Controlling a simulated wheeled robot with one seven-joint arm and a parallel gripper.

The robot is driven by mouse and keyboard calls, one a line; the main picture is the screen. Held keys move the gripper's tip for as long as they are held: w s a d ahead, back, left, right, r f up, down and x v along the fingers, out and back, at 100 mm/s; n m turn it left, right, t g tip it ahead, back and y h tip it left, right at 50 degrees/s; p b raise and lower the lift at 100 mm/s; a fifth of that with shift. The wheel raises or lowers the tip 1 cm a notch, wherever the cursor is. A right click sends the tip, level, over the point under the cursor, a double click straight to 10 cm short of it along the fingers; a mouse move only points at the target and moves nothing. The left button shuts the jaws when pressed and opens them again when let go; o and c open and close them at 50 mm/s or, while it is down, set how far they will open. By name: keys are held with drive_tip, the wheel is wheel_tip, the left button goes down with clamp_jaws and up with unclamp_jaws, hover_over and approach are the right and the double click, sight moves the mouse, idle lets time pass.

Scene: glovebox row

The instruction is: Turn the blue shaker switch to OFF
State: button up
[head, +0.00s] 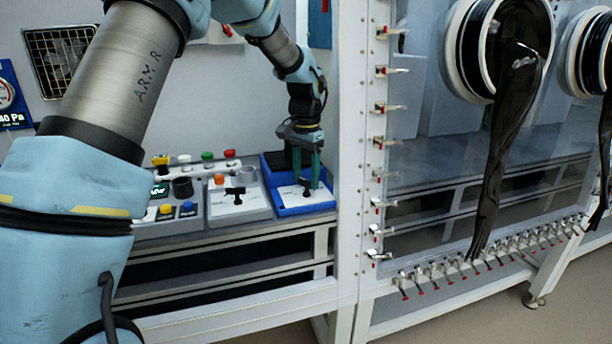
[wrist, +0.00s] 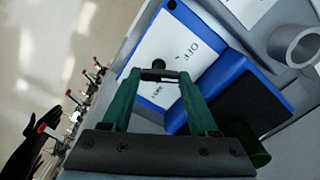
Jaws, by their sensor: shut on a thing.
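The blue shaker (head: 307,208) is a blue box with a white label plate, at the right end of the bench in the head view. It also fills the upper middle of the wrist view (wrist: 228,55). Its small black switch (wrist: 158,66) stands at the plate, with "OFF" printed beside it; a second label nearer my gripper is too small to read. My gripper (head: 305,184) points down over the plate, its two green fingers on either side of the switch. In the wrist view the fingertips (wrist: 157,74) are closed on the switch. Which way the switch points is unclear.
Left of the shaker stands a grey unit (head: 238,205) with a similar black switch. Further left is a control box with colored buttons (head: 166,209). A white frame post (head: 347,190) with red-tipped clamps stands close on the right, beside the glovebox window and black gloves (head: 505,130).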

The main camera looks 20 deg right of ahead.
sight(306, 181)
drive_tip(key=c, duration=0.7)
drive_tip(key=shift+n, duration=2.9)
drive_tip(key=o, duration=1.4)
drive_tip(key=shift+r, duration=0.1)
wheel_tip(306, 181, up, 11)
drive_tip(key=b, duration=0.1)
drive_tip(key=shift+b, duration=0.35)
